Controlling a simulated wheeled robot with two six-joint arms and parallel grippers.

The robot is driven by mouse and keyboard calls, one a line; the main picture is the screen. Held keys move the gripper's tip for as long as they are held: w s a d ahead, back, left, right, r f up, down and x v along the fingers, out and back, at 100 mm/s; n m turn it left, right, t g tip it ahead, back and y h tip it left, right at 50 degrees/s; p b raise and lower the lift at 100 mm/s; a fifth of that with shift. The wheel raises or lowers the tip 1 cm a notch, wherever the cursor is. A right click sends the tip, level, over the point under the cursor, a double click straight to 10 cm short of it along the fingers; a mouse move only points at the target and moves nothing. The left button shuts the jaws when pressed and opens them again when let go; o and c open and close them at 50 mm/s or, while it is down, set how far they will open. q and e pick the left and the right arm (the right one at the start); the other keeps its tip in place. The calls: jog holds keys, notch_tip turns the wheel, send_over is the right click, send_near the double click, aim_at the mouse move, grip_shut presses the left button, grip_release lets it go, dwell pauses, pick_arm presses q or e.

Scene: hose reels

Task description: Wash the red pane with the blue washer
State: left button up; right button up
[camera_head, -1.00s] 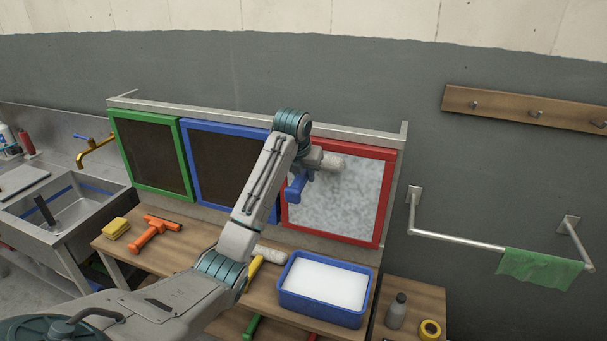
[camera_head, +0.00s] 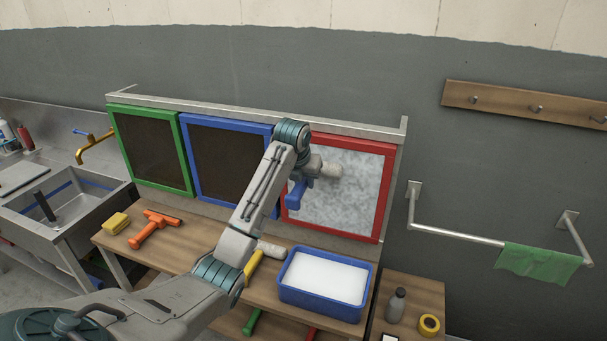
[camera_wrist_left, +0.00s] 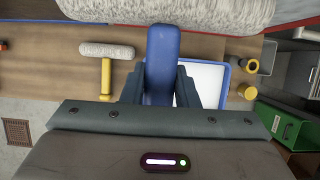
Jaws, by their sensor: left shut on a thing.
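The red pane (camera_head: 350,205) is a red-framed panel at the right of the row, its surface pale and mottled as if covered in suds. The blue washer (camera_head: 297,193) has a blue handle and a whitish fuzzy roller head, which lies against or just before the pane's upper left part. My left gripper (camera_wrist_left: 162,85) is shut on the washer's blue handle (camera_wrist_left: 162,55); the roller (camera_wrist_left: 180,10) spans the top of the left wrist view. In the head view my arm hides the pane's left edge partly. My right gripper is not in view.
Green-framed (camera_head: 150,150) and blue-framed (camera_head: 192,160) dark panes stand to the left. On the bench are a blue tub of white suds (camera_head: 322,306), a yellow-handled washer (camera_head: 254,266), an orange squeegee (camera_head: 150,229) and a yellow sponge (camera_head: 116,223). A rail with a green cloth (camera_head: 540,263) is right.

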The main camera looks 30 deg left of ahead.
aim_at(294, 194)
pick_arm(q)
jog(key=shift+s+d, duration=0.25)
jog(key=shift+s, duration=0.9)
jog(key=shift+s+d, duration=0.3)
jog(key=shift+s, duration=0.8)
jog(key=shift+s+d, duration=0.25)
jog(key=shift+s, duration=0.9)
